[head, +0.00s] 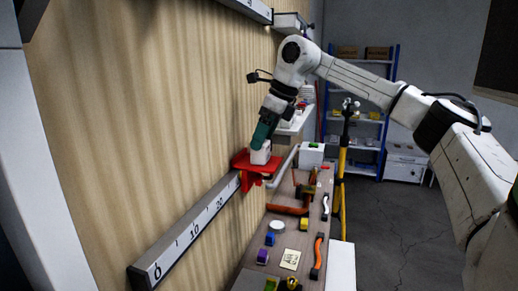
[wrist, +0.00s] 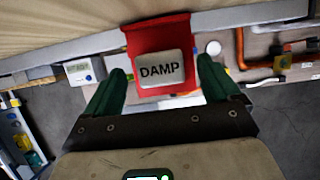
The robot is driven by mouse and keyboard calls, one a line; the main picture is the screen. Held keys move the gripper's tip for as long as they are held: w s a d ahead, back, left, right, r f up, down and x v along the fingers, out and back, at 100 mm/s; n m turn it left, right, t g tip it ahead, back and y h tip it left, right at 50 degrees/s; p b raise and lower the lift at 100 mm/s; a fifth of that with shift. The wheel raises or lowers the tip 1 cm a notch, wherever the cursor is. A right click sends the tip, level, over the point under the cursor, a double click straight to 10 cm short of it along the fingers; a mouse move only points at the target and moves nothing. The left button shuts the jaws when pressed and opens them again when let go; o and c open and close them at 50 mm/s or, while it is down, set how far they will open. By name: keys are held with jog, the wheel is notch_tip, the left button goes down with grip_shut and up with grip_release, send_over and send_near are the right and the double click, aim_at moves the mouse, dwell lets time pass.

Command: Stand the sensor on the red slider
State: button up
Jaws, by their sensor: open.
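The sensor (head: 261,155) is a small white block, and it shows in the wrist view (wrist: 160,69) with the word DAMP on its top. It appears to stand on the red slider (head: 240,159), whose red plate shows around it in the wrist view (wrist: 146,36). The slider sits on a numbered rail on the wooden wall. My gripper (head: 264,138) points down over the sensor. Its green fingers, in the wrist view (wrist: 160,66), are open, one at each side of the sensor with gaps between. The sensor's underside is hidden.
The numbered rail (head: 188,226) runs along the wall towards the lower left. Below is a narrow bench (head: 323,185) with several coloured blocks and tools. A white device (wrist: 84,70) stands at its far end. A yellow stand (head: 342,165) is beside the bench. Floor is clear to the right.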

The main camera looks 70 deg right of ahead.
jog(key=v, duration=0.7)
jog(key=shift+r+b, duration=0.3)
jog(key=shift+s, duration=0.1)
